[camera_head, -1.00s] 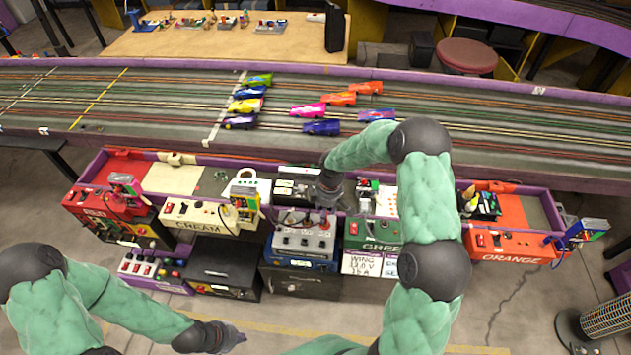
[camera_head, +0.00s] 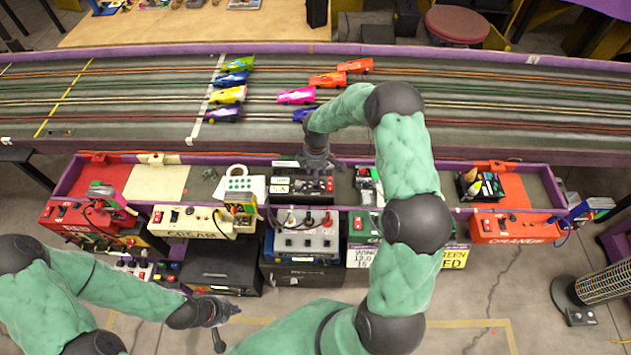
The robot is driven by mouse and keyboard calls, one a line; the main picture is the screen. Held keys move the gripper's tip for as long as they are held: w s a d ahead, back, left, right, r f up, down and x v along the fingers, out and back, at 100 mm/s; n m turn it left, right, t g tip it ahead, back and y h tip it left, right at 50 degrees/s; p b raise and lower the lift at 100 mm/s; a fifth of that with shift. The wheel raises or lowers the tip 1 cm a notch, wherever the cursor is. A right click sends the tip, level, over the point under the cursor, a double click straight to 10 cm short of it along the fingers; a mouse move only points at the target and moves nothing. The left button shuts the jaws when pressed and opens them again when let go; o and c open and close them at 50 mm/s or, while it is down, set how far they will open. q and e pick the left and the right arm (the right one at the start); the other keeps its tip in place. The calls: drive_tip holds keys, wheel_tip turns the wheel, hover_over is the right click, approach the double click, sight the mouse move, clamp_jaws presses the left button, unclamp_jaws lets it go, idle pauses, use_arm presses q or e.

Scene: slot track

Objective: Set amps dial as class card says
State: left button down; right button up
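A grey-and-blue power supply box (camera_head: 302,240) with several dark knobs and plug posts on top stands at the front middle of the bench; I cannot tell which knob is the amps dial. A white class card (camera_head: 360,257) with black writing, seemingly "WING 13.0 V" and a partly hidden amps line, hangs right of it. My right gripper (camera_head: 318,163) hangs above the black box behind the power supply, clear of the knobs; its finger opening is unclear. My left gripper (camera_head: 228,324) is low at the front left, empty, with its fingers apart.
Purple-edged trays hold red, cream (camera_head: 190,220), green and orange (camera_head: 515,228) driver stations. A yellow card (camera_head: 455,258) is partly behind my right arm. Toy cars sit on the track (camera_head: 480,105) behind. A dark case (camera_head: 222,265) stands left of the power supply.

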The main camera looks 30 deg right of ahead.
wheel_tip(320, 180, down, 6)
drive_tip(key=shift+f+b, duration=0.1)
drive_tip(key=shift+b, duration=0.35)
clamp_jaws()
